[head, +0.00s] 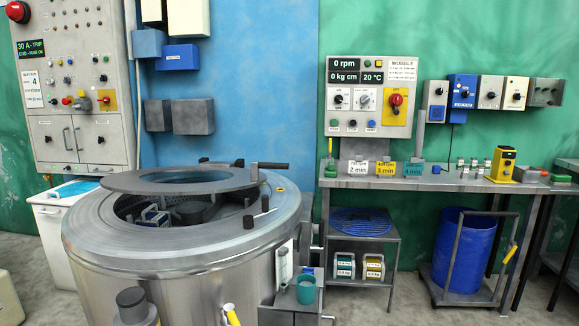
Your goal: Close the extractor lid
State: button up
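The extractor (175,268) is a large round steel drum at the left front in the head view. Its lid (125,181) is a flat grey ring with a see-through middle. The lid sits over the back of the drum's opening, and a dark bar handle (272,166) extends to its right. The front of the opening is uncovered, showing the dark perforated interior and a small block-like load (153,214) inside. Whether the lid is tilted or raised above the rim is hard to tell. My gripper is not in view.
A control cabinet (72,90) stands behind on the left. A workbench (430,180) with a control panel (369,97) above it runs along the right wall. Grey floor is open at the front right.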

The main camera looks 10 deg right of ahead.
aim_at(211, 176)
jog(key=i+l, duration=0.15)
jog(key=l, duration=0.25)
jog(key=i+l, duration=0.15)
jog(key=l, duration=0.2)
jog(key=i+l+u, duration=0.1)
jog(key=l, duration=0.3)
jog(key=i+l, duration=0.45)
jog(key=l, duration=0.3)
jog(key=i+l, duration=0.7)
jog(key=i, duration=0.2)
jog(key=i+l+u, duration=0.15)
jog(key=i+l, duration=0.35)
jog(key=i, duration=0.15)
